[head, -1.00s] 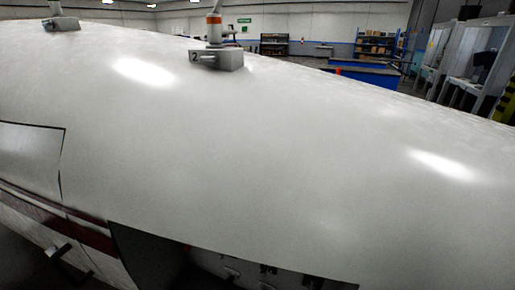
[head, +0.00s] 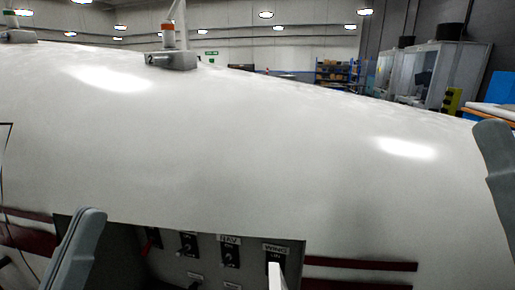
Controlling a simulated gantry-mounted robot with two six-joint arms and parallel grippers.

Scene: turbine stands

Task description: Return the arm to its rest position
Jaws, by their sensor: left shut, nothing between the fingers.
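My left gripper (head: 92,220) shows as a grey rounded shape rising from the bottom edge, at the lower left of the head view. It is shut and holds nothing. It stands in front of the left side of a dark recessed switch panel (head: 205,262). Another grey rounded part of mine, likely my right gripper (head: 493,150), comes in at the right edge. Its jaws cannot be made out. A pale narrow piece at the bottom middle is cut off by the frame, and I cannot tell what it is.
A large white curved hull (head: 250,150) fills most of the view. The panel's switches carry labels such as NAV and WING. A grey block with a lamp (head: 171,60) stands on top. Shelves (head: 335,72) and a cabinet (head: 420,72) are far behind.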

